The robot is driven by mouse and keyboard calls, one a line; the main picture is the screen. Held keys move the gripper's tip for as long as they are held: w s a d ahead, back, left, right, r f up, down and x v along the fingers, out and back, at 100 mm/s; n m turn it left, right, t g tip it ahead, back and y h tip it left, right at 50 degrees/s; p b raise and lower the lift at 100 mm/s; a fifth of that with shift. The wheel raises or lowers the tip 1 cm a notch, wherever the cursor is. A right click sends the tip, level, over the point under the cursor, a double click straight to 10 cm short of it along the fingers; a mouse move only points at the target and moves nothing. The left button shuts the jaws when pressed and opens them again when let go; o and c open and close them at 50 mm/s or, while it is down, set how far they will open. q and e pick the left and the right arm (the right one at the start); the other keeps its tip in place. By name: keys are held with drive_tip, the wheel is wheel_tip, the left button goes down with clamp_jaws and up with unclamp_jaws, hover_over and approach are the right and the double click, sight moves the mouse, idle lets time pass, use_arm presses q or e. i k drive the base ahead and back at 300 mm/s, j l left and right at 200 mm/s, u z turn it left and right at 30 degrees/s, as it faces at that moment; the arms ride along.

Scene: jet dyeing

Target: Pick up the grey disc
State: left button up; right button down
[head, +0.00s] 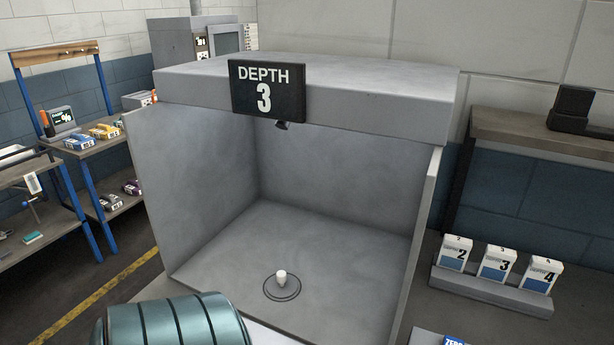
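A small pale, short cylindrical piece (281,278) stands inside a dark ring mark (282,292) on the floor of the grey open-front booth (345,262). I cannot tell whether this piece is the grey disc. No other loose grey disc is plain in the head view. Neither of my grippers shows in this view.
A dark sign (267,90) reading DEPTH 3 hangs on the booth's top edge. On the right, a grey rack (490,289) holds cards marked 2, 3 and 4. Shelves (60,240) with small packs stand at left. The booth floor is otherwise clear.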

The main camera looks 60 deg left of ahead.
sight(281, 286)
drive_tip(key=u, duration=2.05)
